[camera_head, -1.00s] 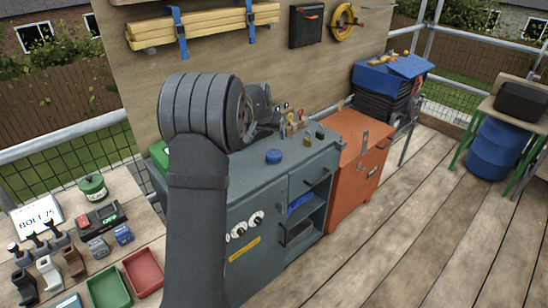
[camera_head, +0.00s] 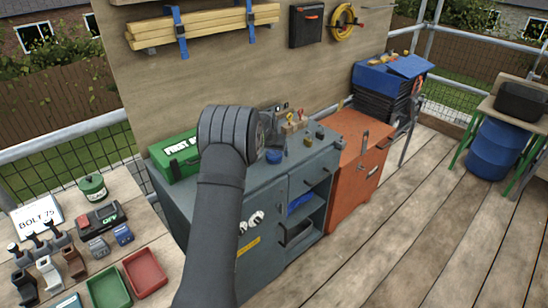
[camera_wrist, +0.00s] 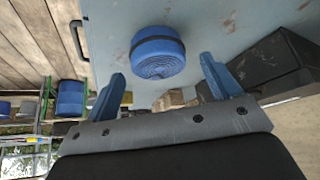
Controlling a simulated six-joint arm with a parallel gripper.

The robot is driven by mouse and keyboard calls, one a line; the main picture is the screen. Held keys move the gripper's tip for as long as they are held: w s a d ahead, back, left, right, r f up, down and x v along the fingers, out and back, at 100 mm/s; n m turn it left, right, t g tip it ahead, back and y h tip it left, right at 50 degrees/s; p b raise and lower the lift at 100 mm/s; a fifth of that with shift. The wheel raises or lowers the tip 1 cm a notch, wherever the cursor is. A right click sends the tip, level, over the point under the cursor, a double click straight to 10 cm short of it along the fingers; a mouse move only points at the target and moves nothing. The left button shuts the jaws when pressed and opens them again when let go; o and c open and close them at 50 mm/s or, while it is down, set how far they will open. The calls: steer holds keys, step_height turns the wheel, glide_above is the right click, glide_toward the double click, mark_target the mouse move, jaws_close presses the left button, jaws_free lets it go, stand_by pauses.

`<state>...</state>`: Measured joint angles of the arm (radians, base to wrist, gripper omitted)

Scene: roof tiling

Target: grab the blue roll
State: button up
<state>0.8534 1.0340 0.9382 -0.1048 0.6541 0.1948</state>
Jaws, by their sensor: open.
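The blue roll (camera_head: 274,156) sits on the grey cabinet top, just right of my arm's wrist in the head view. In the wrist view the roll (camera_wrist: 157,50) is a coiled blue band, seen near the top centre. My gripper (camera_wrist: 161,68) is open, with its two blue fingers spread to either side of the roll's lower part in that view. Nothing is held between them. I cannot tell the height gap between the fingertips and the roll. In the head view my arm mostly hides the gripper.
The grey cabinet (camera_head: 262,194) carries a green first aid box (camera_head: 178,156) at left and small tools (camera_head: 294,122) behind the roll. An orange cabinet (camera_head: 358,150) adjoins at right. In the wrist view a dark block (camera_wrist: 275,62) lies right of the fingers.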

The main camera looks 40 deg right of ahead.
steer(key=shift+x, duration=1.4)
steer(key=shift+c, duration=0.2)
steer(key=c, duration=1.1)
